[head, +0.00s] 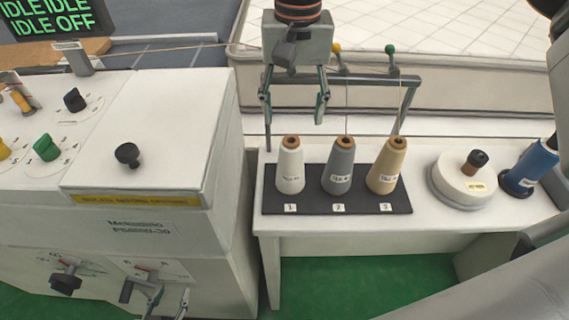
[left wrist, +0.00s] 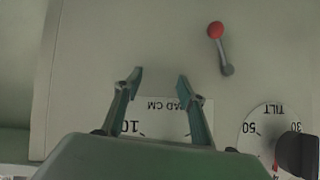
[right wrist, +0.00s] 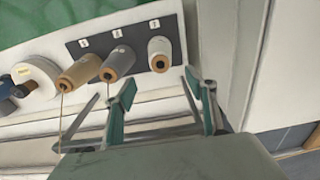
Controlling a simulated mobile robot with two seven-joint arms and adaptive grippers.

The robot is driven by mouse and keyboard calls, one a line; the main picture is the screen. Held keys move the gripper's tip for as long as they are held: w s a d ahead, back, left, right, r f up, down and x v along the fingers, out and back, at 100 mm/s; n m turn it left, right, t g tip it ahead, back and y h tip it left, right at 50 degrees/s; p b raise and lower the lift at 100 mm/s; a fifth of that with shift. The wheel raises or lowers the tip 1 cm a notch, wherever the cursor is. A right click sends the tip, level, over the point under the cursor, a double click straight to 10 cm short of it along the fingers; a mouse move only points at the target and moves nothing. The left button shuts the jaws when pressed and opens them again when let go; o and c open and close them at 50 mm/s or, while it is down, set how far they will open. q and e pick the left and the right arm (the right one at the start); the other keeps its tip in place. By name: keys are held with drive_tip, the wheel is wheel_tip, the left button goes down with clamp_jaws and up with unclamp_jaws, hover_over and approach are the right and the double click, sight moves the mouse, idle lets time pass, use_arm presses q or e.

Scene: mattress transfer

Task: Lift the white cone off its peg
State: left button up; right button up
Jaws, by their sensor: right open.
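The white cone (head: 290,170) stands upright at label 1 on a dark board (head: 338,209) on the white table. Its brown core shows on top; its peg is hidden inside. In the right wrist view the white cone (right wrist: 160,54) lies beyond the fingertips. My right gripper (head: 293,112) is open and empty, pointing down above and behind the cone, apart from it; its fingers (right wrist: 160,88) also show in its own wrist view. My left gripper (head: 166,300) is low in front of the machine. Its wrist view shows its fingers (left wrist: 159,82) apart and empty.
A grey cone (head: 338,168) and a tan cone (head: 386,168) stand close to the right, with threads running up to a rail (head: 365,79). A round white canister (head: 462,180) and a blue spool (head: 530,167) stand further right. The knobbed machine (head: 170,130) borders the left.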

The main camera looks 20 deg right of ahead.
sight(292, 147)
wheel_tip(292, 147, down, 6)
drive_tip(key=b, duration=0.3)
drive_tip(key=shift+s+f+b, duration=0.15)
drive_tip(key=shift+f+b, duration=0.1)
drive_tip(key=shift+b, duration=0.1)
drive_tip(key=shift+s+f, duration=0.1)
drive_tip(key=shift+f, duration=1.35)
drive_tip(key=shift+a+f, duration=0.15)
drive_tip(key=shift+f, duration=2.25)
use_arm(q)
drive_tip(key=f, duration=0.1)
drive_tip(key=s+f, duration=0.1)
drive_tip(key=f, duration=0.1)
drive_tip(key=d+f, duration=0.1)
drive_tip(key=f, duration=0.1)
drive_tip(key=shift+s, duration=0.35)
use_arm(e)
drive_tip(key=c, duration=1.4)
